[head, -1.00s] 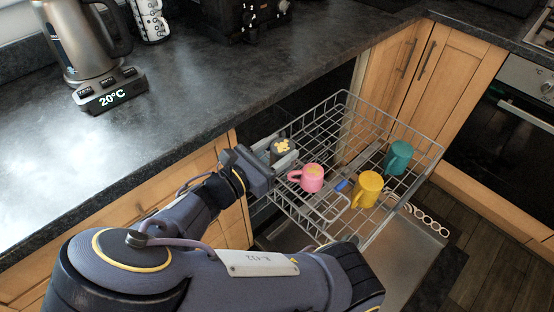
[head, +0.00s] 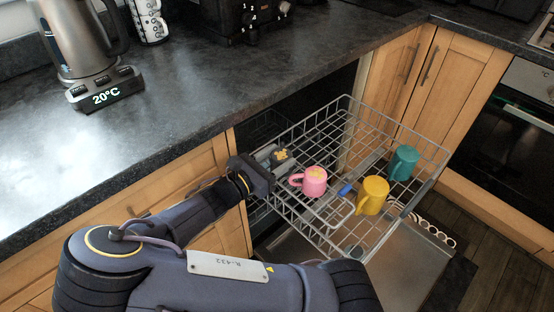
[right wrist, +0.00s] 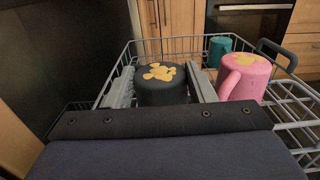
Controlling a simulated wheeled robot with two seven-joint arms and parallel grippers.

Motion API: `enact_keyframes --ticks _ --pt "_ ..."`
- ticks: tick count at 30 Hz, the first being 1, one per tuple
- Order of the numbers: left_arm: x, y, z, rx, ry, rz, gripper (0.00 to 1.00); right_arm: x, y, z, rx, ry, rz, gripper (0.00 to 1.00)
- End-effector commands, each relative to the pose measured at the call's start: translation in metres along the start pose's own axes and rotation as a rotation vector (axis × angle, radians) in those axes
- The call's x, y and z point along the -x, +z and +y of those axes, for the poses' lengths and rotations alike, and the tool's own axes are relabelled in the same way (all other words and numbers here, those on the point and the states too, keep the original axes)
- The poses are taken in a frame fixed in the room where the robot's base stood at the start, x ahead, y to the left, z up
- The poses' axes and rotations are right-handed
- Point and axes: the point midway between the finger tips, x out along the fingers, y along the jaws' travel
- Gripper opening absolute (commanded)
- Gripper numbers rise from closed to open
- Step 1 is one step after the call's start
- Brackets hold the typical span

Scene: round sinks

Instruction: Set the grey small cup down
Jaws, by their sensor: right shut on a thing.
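The grey small cup (head: 281,154) is dark, with yellow patches on its upward face. My right gripper (head: 274,157) is shut on it at the left side of the wire dishwasher rack (head: 348,98). In the right wrist view the cup (right wrist: 162,88) stands between the two grey fingers (right wrist: 160,84), its patched closed face up, so it looks upside down. Its lower part is hidden by my gripper, so I cannot tell whether it touches the rack. My left gripper is not in view.
A pink mug (head: 314,182) stands close to the right of the cup. A yellow mug (head: 372,195) and a teal mug (head: 403,162) are farther right in the rack. The dark countertop (head: 200,120) edges the rack's left. The rack's back middle is empty.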

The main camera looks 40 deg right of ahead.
Motion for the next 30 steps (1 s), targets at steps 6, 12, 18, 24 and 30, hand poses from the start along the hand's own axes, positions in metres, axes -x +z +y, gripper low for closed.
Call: enact_keyframes --ticks 6,12,18,24,30 --pt "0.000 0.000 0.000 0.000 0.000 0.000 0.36 0.000 -0.003 0.000 0.001 -0.001 -0.001 0.51" --pt "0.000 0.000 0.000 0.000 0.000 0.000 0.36 0.000 -0.002 0.000 0.000 0.000 -0.001 0.59" --pt "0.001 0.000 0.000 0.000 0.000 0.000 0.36 0.000 0.002 0.000 -0.001 0.000 0.000 0.59" --pt "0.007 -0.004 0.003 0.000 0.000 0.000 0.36 0.031 0.003 0.001 0.000 0.005 0.001 0.59" --pt "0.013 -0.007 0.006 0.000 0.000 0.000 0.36 0.075 0.003 0.001 -0.001 0.005 0.002 0.59"
